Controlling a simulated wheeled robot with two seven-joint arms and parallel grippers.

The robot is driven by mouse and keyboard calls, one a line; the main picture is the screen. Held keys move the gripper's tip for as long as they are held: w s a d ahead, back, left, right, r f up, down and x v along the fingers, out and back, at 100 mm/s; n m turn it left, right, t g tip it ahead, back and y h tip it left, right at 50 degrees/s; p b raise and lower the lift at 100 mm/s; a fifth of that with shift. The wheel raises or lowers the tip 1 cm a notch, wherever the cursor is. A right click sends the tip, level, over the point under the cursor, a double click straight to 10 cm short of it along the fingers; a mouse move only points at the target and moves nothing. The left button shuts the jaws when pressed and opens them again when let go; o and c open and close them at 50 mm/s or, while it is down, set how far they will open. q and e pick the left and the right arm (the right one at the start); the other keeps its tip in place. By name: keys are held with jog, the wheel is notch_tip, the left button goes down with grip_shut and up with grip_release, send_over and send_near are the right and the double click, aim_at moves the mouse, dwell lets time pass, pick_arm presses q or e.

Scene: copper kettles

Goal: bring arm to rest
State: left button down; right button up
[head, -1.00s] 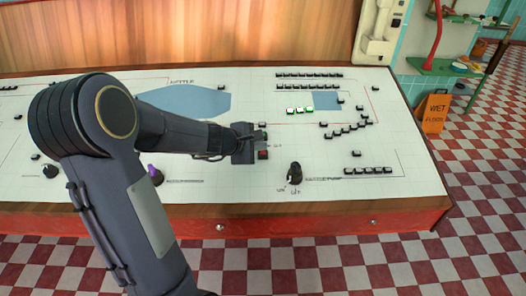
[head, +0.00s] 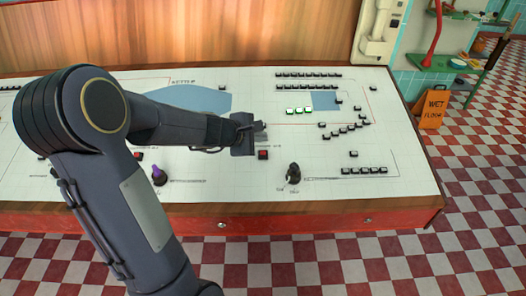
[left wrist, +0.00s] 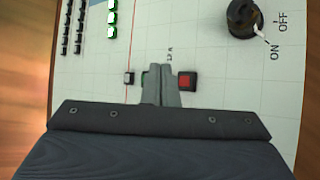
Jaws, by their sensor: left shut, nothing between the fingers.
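My left arm comes in from the left over a white control panel (head: 240,185). My left gripper (head: 260,127) is shut and empty above the panel, near a red square button (head: 263,155). In the left wrist view the shut fingers (left wrist: 161,88) point at the panel, beside the red button (left wrist: 187,81). A green edge shows just left of the fingers, mostly hidden by them. A black rotary knob (head: 293,173) stands to the right; in the left wrist view the knob (left wrist: 243,18) has ON and OFF marks by it. My right gripper is not in view.
Rows of small black buttons (head: 308,87) and lit green-white buttons (head: 298,111) cover the panel's right part. A purple-topped knob (head: 159,174) stands near my forearm. An orange wet floor sign (head: 434,108) stands right of the panel on checkered floor.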

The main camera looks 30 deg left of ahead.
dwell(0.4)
pick_arm(q)
jog(key=s+d+r+m+g+h, duration=0.1)
jog(key=s+d+r+m+h, duration=0.3)
jog(key=s+d+r+m, duration=0.55)
jog(key=s+d+f+m+g+y, duration=0.1)
jog(key=s+f+m, duration=0.2)
jog(key=s, duration=0.6)
jog(key=s+d+f+m+g+y, duration=0.1)
jog(key=s+f+m+g+y, duration=0.1)
jog(key=s+m, duration=0.5)
jog(key=shift+s+d+f+g, duration=0.25)
jog(key=shift+s+f, duration=0.2)
jog(key=shift+s, duration=0.65)
jog(key=shift+a+r, duration=0.1)
